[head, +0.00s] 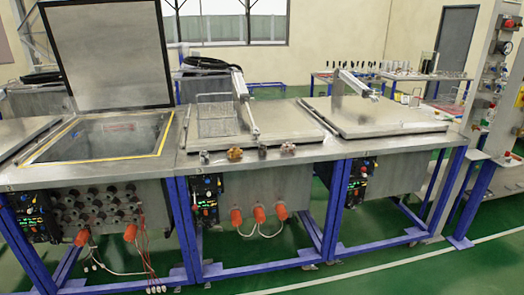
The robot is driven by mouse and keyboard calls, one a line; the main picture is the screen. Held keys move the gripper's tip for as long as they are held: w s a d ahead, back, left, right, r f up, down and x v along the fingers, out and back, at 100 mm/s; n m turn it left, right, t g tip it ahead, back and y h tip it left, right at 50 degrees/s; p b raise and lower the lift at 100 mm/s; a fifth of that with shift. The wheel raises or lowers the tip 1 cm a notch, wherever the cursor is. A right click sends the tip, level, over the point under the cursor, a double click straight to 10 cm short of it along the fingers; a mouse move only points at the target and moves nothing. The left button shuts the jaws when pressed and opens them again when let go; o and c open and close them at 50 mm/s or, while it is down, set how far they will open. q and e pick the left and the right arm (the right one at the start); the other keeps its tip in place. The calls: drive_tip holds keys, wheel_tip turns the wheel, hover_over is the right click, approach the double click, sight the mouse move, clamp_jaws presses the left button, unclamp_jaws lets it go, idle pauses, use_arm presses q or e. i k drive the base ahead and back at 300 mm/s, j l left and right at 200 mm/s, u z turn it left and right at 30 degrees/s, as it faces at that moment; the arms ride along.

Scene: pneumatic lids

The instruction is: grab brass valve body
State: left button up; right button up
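Several small fittings lie in a row along the front edge of the middle steel bench in the head view. One brownish, brass-coloured fitting (234,154) is left of the middle of the row. Another brass-coloured fitting (288,148) is at the right end. A greyer piece (204,157) is at the left end, and a small grey piece (262,152) lies between the brass-coloured ones. They are too small to tell which is the valve body. Neither of my grippers shows in this view.
A wire basket (217,117) stands on the middle bench's closed lid (285,132), beside a lid arm (245,103). The left bench's lid (105,55) stands raised. The right bench's lid (385,118) is closed. Orange plugs (259,214) and cables hang below the front edge.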

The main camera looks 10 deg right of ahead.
sight(235, 152)
drive_tip(key=i+l+u, duration=0.1)
drive_tip(key=i+l, duration=0.45)
drive_tip(key=l, duration=0.3)
drive_tip(key=i+l+u, duration=0.15)
drive_tip(key=i+l, duration=0.15)
drive_tip(key=l, duration=0.1)
